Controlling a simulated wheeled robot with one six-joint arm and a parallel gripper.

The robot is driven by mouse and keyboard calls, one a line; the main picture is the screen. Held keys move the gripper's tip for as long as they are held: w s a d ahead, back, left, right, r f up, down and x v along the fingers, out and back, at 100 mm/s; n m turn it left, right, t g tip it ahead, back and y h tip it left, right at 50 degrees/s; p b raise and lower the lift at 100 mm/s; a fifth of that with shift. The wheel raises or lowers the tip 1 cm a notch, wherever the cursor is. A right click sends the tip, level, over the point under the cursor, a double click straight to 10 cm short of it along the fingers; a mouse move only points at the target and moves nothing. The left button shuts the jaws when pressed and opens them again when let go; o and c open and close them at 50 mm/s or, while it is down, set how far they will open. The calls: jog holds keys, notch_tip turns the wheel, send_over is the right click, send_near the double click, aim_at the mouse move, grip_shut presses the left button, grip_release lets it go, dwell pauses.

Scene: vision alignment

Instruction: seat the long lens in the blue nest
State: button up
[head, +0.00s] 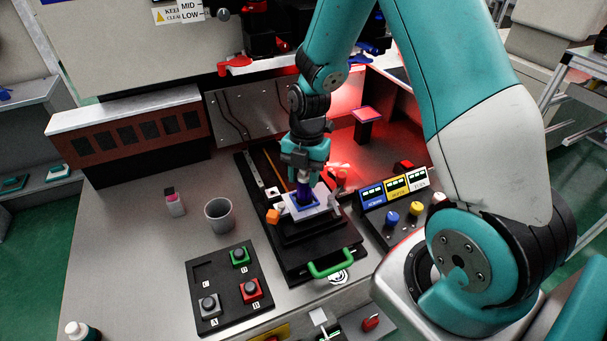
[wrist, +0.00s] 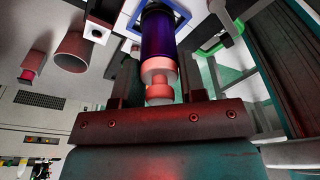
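The long lens (head: 304,190) has a purple barrel and stands upright beneath my gripper (head: 305,172) in the head view. In the wrist view its barrel (wrist: 158,38) and pale stepped end (wrist: 159,78) lie between my two fingers (wrist: 160,75), which look closed on its sides. The blue nest (head: 316,206) is a square blue frame on a pale plate on the black fixture. Its blue edge (wrist: 181,18) shows behind the lens's far end in the wrist view. The lens's lower end is at the frame; how deep it sits is hidden.
A grey cup (head: 219,215) and a small pink-capped bottle (head: 174,202) stand further left. A green handle (head: 331,264) fronts the fixture. A button panel (head: 228,286) lies front left, a control box (head: 397,200) right.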

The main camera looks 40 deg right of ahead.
jog(key=o, duration=0.5)
jog(key=r, duration=0.5)
jog(key=w+d+r, duration=0.1)
jog(key=r, duration=0.5)
jog(key=d+r, duration=0.1)
jog(key=r, duration=0.5)
jog(key=shift+w+d+r, duration=0.1)
jog(key=shift+w, duration=0.15)
